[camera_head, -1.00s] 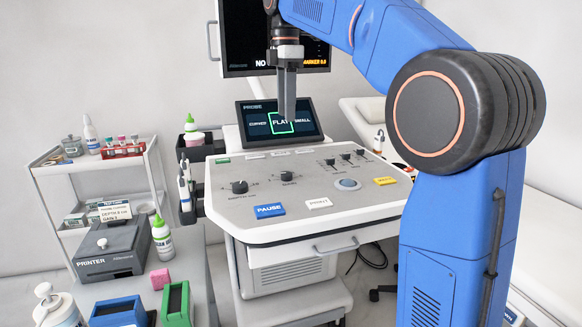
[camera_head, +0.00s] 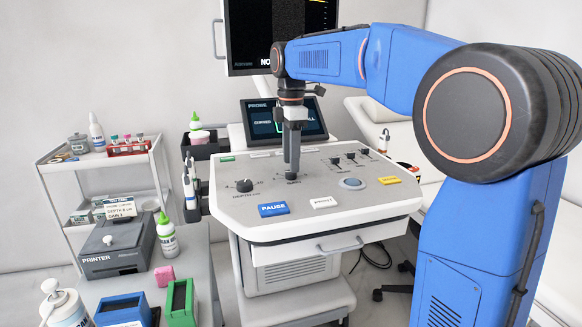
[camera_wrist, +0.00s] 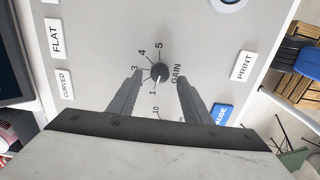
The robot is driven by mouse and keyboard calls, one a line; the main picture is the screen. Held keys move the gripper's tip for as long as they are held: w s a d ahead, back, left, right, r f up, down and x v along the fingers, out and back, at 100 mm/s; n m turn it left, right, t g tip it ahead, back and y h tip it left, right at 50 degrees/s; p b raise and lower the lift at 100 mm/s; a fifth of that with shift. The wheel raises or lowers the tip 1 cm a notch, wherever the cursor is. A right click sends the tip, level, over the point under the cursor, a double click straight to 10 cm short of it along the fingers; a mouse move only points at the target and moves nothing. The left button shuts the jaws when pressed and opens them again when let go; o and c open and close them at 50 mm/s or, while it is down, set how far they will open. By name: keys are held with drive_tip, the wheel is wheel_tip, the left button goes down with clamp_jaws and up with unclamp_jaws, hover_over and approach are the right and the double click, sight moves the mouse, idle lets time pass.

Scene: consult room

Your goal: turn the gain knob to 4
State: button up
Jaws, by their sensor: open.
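The gain knob (camera_wrist: 159,73) is a small dark dial on the grey control panel (camera_head: 330,200), with printed numbers including 1, 3, 4 and 5 around it. In the wrist view its pale mark seems to point to the lower left, between 1 and 3; the exact setting is too small to tell. The knob (camera_head: 291,177) also shows in the head view, just under my fingers. My gripper (camera_wrist: 160,78) is open, pointing down, with one finger on each side of the knob and visible gaps. The left finger covers part of the scale.
The depth knob (camera_head: 244,185) stands left of the gain knob. Sliders (camera_head: 350,157) and a trackball (camera_head: 351,183) lie to the right. The blue PAUSE key (camera_head: 273,209) and white PRINT key (camera_head: 323,202) are in front. The touchscreen (camera_head: 283,119) stands behind.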

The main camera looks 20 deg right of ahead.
sight(291, 175)
drive_tip(key=shift+f, duration=1.5)
drive_tip(key=c, duration=1.1)
drive_tip(key=shift+o, duration=0.2)
